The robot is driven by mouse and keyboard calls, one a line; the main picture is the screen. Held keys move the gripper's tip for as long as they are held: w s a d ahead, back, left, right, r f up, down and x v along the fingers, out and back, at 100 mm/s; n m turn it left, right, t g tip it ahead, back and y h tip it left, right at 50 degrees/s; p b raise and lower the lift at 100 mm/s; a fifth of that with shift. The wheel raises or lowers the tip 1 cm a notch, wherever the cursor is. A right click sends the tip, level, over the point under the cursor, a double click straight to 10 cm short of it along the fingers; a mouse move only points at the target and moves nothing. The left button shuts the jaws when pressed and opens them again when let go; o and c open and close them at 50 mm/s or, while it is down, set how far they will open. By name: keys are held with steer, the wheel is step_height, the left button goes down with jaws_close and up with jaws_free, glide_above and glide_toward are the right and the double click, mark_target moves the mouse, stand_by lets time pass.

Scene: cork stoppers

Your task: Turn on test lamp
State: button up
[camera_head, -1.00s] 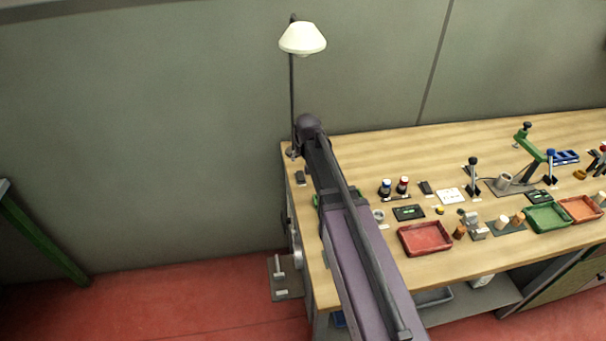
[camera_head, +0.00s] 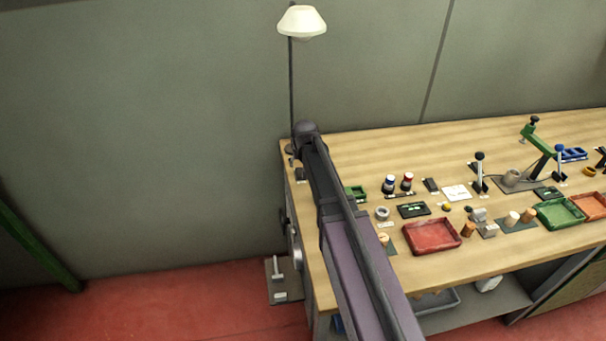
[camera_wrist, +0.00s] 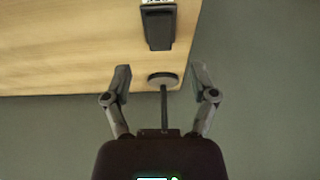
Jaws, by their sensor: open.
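The test lamp has a cream-white shade (camera_head: 302,22) on a thin dark pole (camera_head: 291,85) at the bench's back left corner. I cannot tell whether it is lit. In the wrist view its round dark base (camera_wrist: 163,78) stands near the bench edge, with the pole running toward my gripper. My gripper (camera_wrist: 161,74) is open and empty, its two fingers apart on either side of the base in the picture. A small dark box (camera_wrist: 159,28) with a pale label lies just beyond; it also shows in the head view (camera_head: 300,174). My arm hides most of the gripper in the head view.
The wooden bench (camera_head: 400,145) has clear room along its back. A red tray (camera_head: 432,237), a green tray (camera_head: 559,214), corks and small tools stand right of my arm. The grey wall (camera_head: 150,130) is close behind the lamp.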

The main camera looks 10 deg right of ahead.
mark_target(300, 171)
steer(key=shift+b+x, duration=2.2)
steer(key=shift+x, duration=0.5)
jaws_close()
